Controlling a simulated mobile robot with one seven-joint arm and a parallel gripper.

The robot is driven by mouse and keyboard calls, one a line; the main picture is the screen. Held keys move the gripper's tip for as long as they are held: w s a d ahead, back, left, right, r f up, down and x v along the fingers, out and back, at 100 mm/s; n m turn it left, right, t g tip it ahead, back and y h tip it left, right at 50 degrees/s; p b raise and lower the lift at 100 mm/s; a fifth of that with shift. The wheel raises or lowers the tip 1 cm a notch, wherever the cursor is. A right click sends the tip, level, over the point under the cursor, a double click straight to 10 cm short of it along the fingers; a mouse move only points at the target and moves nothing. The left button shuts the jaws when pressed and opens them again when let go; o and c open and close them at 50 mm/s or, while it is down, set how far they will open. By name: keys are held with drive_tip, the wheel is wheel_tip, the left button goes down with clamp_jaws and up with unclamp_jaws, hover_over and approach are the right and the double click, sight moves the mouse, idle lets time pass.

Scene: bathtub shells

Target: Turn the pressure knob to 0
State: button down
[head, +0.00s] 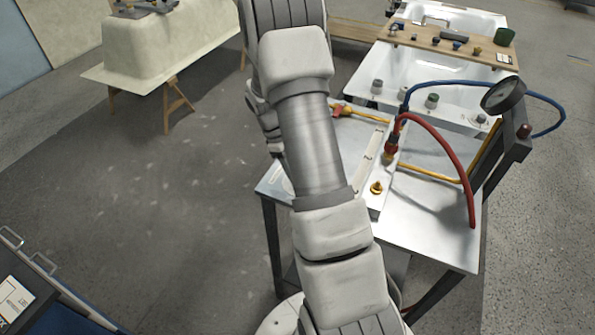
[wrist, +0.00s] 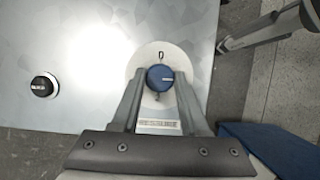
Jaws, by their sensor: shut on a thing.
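The pressure knob (wrist: 159,78) is a small round blue knob on a white round dial plate (wrist: 160,56) in the wrist view. A "0" is printed at the top of the plate, and a label (wrist: 158,124) that seems to read PRESSURE is below. A light mark on the knob points roughly to the right, not up at the 0. My gripper (wrist: 159,82) is shut on the knob, one finger on its left and one on its right. In the head view my arm hides the knob and gripper.
A black knob (wrist: 43,86) is on the same metal panel, well to the left. In the head view a metal table (head: 440,235) carries red (head: 455,150) and blue hoses and a round gauge (head: 503,95). Bathtub shells (head: 165,45) stand behind.

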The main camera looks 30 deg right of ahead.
drive_tip(key=n+t+h, duration=0.1)
drive_tip(key=n, duration=0.3)
drive_tip(key=shift+a+n, duration=0.1)
drive_tip(key=shift+n, duration=0.2)
drive_tip(key=n+t, duration=0.1)
drive_tip(key=n, duration=0.1)
drive_tip(key=n+h, duration=0.1)
drive_tip(key=n, duration=0.1)
drive_tip(key=shift+s+n+t, duration=0.15)
drive_tip(key=shift+n+t, duration=0.15)
drive_tip(key=shift+t, duration=0.1)
drive_tip(key=n+t, duration=0.1)
drive_tip(key=n, duration=0.1)
drive_tip(key=n+t, duration=0.1)
drive_tip(key=n, duration=0.2)
drive_tip(key=shift+s, duration=0.2)
drive_tip(key=shift+n+t+b, duration=0.3)
drive_tip(key=shift+n+t, duration=0.5)
drive_tip(key=shift+n, duration=1.1)
drive_tip(key=shift+c, duration=2.1)
unclamp_jaws()
